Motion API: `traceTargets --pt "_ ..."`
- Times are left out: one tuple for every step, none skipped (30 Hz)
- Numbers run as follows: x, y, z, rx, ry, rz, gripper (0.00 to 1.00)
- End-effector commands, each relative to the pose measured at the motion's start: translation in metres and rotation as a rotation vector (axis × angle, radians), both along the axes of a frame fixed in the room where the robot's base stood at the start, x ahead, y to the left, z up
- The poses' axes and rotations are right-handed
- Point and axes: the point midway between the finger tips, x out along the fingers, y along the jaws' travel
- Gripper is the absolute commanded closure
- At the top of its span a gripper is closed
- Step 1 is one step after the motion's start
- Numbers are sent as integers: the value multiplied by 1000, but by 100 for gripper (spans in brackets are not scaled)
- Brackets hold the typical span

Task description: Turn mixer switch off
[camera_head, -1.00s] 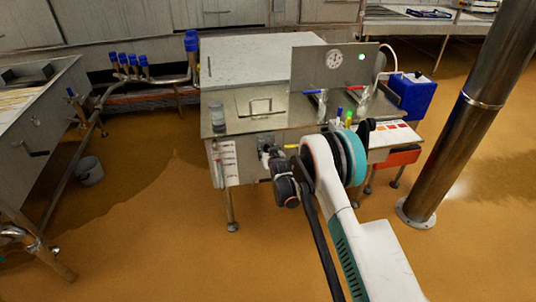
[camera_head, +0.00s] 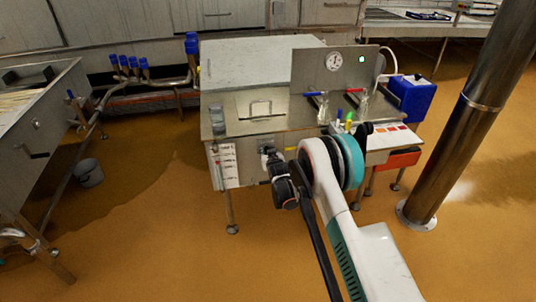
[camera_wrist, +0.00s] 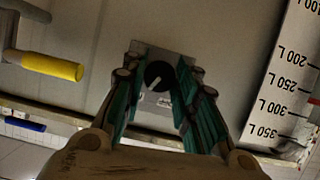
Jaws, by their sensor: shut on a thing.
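The mixer switch is a round black knob (camera_wrist: 158,74) with a pale pointer mark, on a small grey plate (camera_wrist: 158,106) on the vat's front, in the wrist view. The pointer lies at a slant. My gripper (camera_wrist: 159,79) has its green fingers on either side of the knob and is shut on it. In the head view my gripper (camera_head: 267,156) is at the vat's front face and hides the switch. The steel vat (camera_head: 225,119) has an upright panel with a round gauge (camera_head: 333,61) and a small whitish lamp (camera_head: 361,59).
A yellow-handled lever (camera_wrist: 50,66) is left of the switch, and a litre scale (camera_wrist: 290,95) is at right. A blue box (camera_head: 412,98) stands beside the vat. A steel post (camera_head: 460,130) rises at right. The floor at left front is clear.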

Motion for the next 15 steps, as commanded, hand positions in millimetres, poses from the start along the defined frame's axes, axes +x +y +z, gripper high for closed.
traceTargets --pt "0 1 0 -25 -7 1 96" --pt "0 1 0 -41 -12 1 96" --pt "0 1 0 -66 -19 0 96" --pt "0 1 0 -87 -25 1 96" --pt "0 2 0 -109 -31 1 96" --pt "-1 2 -1 -140 -40 1 96" --pt "-1 2 -1 -165 -47 2 96" --pt "-1 3 -1 -192 -55 2 96" --pt "-1 3 -1 -226 -65 2 96" --pt "-1 3 -1 -253 -73 2 96" --pt "-1 3 -1 -281 -81 1 96" --pt "-1 3 -1 -318 -90 1 96" --pt "-1 3 -1 -346 -98 2 96" --pt "-1 3 -1 -373 -107 2 96" --pt "-1 4 -1 -408 -117 2 96"
